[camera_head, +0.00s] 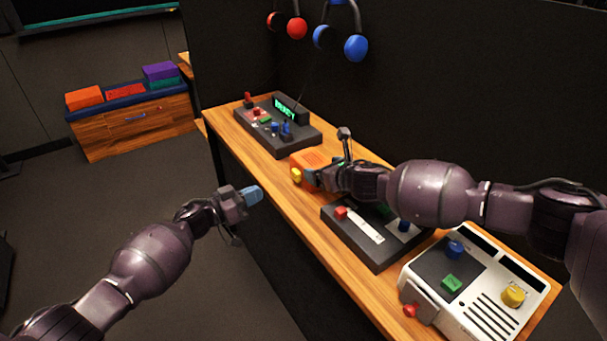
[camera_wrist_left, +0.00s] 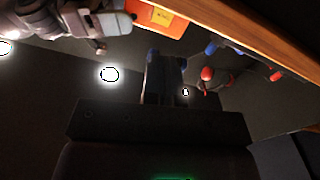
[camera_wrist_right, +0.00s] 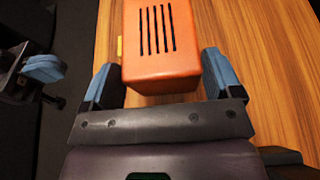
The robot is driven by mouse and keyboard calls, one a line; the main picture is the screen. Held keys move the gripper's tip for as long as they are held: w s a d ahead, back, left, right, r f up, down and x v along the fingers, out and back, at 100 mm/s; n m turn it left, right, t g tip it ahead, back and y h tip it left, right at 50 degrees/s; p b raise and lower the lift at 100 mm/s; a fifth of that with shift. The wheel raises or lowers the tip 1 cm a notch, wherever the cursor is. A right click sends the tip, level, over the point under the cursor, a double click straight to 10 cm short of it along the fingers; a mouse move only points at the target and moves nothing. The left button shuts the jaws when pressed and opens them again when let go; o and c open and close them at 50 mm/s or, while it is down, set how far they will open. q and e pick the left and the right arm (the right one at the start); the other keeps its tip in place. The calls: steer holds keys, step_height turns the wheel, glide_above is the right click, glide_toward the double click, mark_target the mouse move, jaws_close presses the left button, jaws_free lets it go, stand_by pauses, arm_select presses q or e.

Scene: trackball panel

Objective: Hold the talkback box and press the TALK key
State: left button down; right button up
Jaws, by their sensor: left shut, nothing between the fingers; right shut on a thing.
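The orange talkback box (camera_head: 308,160) is at the table's left edge in the head view. Its slotted face (camera_wrist_right: 157,30) fills the top middle of the right wrist view. A yellow key (camera_head: 297,175), which I take as the TALK key, is on its aisle-facing side; its lettering is too small to read. My right gripper (camera_wrist_right: 158,75) is shut on the box, one blue finger on each side. I cannot tell whether the box touches the table. My left gripper (camera_head: 254,194) is shut and empty, off the table edge, left of the key and apart from it.
The wooden table (camera_head: 231,136) carries a dark panel with a green display (camera_head: 287,108), a dark slider panel (camera_head: 365,238) and a white console (camera_head: 480,308). Headsets (camera_head: 355,48) hang on the dark wall. The floor left of the table is open. A low cabinet (camera_head: 135,128) stands behind.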

mark_target(284, 191)
arm_select(q)
steer(key=shift+a+f+n+t+y, duration=0.1)
steer(key=shift+n+t+y, duration=0.25)
steer(key=shift+y, duration=1.2)
steer(key=shift+a+f+n+t+y, duration=0.1)
steer(key=shift+t+y, duration=0.35)
steer(key=shift+y, duration=1.05)
steer(key=shift+a+f+n+t+y, duration=0.1)
steer(key=shift+n+t+y, duration=0.25)
steer(key=shift+y, duration=1.2)
steer(key=shift+d, duration=0.15)
steer(key=shift+w+d, duration=0.75)
steer(key=shift+d, duration=0.5)
steer(key=shift+w+d, duration=0.7)
steer(key=shift+d, duration=0.5)
steer(key=shift+w+d, duration=0.75)
steer(key=shift+d, duration=0.5)
steer(key=shift+d, duration=0.15)
steer(key=shift+w+d, duration=0.2)
